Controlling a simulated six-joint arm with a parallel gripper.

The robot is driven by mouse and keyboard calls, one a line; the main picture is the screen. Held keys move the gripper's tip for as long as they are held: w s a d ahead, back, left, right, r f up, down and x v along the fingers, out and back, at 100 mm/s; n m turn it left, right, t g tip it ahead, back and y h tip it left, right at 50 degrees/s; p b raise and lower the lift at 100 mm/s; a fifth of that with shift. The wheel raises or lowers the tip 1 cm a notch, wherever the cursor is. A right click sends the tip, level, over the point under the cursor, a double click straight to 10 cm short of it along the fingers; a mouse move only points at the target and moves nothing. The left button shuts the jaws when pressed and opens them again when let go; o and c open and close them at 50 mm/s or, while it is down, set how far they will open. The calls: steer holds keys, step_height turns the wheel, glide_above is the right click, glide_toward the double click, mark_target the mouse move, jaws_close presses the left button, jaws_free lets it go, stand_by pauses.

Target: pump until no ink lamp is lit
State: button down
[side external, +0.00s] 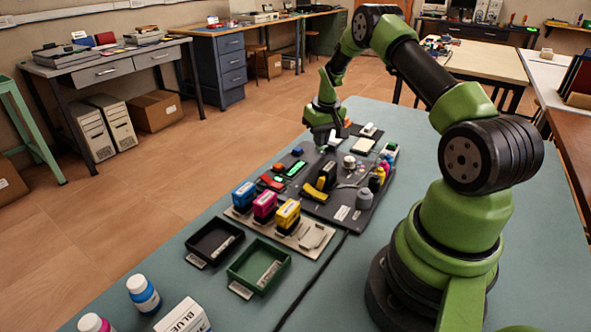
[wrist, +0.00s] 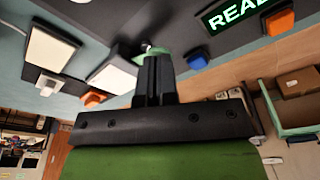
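The dark exhibit board (side external: 312,208) lies on the table under my gripper (side external: 324,142). In the wrist view my gripper (wrist: 152,60) has its two fingers together, pointing at the board. A small green and pale part (wrist: 150,50) shows at the fingertips; I cannot tell whether they touch it. A green-lit display reading "REA" (wrist: 232,12) is at the upper right, with an orange button (wrist: 281,21) and a blue button (wrist: 197,60) near it. An orange piece (wrist: 95,99) is at left. I cannot identify the pump or any ink lamp.
Blue (side external: 243,197), magenta (side external: 264,208) and yellow (side external: 287,216) cartridges stand on a beige plate in front of the board. A black tray (side external: 236,246) and a green tray (side external: 240,285) are nearer. A blue-labelled bottle (side external: 143,295) and white box (side external: 184,318) stand at the front.

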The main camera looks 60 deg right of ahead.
steer(key=shift+f, duration=0.95)
steer(key=shift+r, duration=2)
steer(key=shift+f, duration=0.2)
steer(key=shift+f, duration=1.75)
steer(key=shift+r, duration=1.95)
